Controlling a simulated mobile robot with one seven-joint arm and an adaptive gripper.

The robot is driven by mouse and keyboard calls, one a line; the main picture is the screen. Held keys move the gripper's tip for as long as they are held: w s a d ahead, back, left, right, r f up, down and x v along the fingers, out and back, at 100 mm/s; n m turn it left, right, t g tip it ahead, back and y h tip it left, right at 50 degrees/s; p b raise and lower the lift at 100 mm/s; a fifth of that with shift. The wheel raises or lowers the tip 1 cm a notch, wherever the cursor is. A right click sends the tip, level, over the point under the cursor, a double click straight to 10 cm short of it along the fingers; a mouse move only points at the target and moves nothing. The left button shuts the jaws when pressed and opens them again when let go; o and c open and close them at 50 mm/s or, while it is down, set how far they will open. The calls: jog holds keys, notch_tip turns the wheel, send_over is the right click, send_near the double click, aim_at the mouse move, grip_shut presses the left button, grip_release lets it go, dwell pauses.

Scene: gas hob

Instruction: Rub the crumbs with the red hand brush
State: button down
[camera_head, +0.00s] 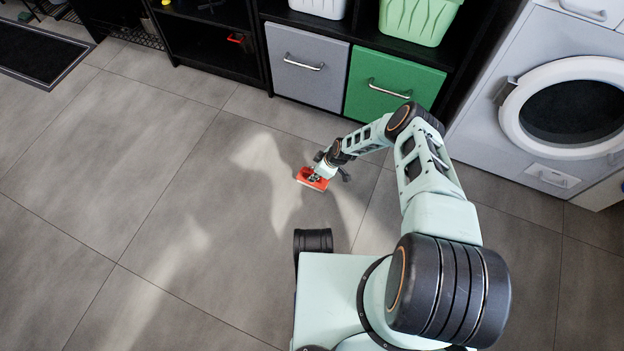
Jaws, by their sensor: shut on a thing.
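The red hand brush (306,181) is a small red block low over or on the grey tiled floor, near the middle of the view. My gripper (318,174) is shut on it from above, with my arm reaching in from the lower right. The dark fingers partly cover the brush, and its bristles cannot be seen. I cannot tell whether the brush touches the floor. No crumbs can be made out; any under the brush are hidden.
A grey drawer (306,70) and a green drawer (391,84) in a black shelf unit stand beyond the brush. A white washing machine (550,105) stands at the right. A dark mat (38,52) lies at the upper left. The floor (130,170) to the left is clear.

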jog(key=shift+w+d, duration=0.35)
jog(key=shift+w, duration=0.55)
jog(key=shift+w+d, duration=0.35)
jog(key=shift+w, duration=0.55)
notch_tip(320, 180, up, 6)
jog(key=p, duration=0.4)
jog(key=shift+r, duration=0.15)
jog(key=shift+r+p, duration=1.1)
jog(key=shift+r, duration=0.3)
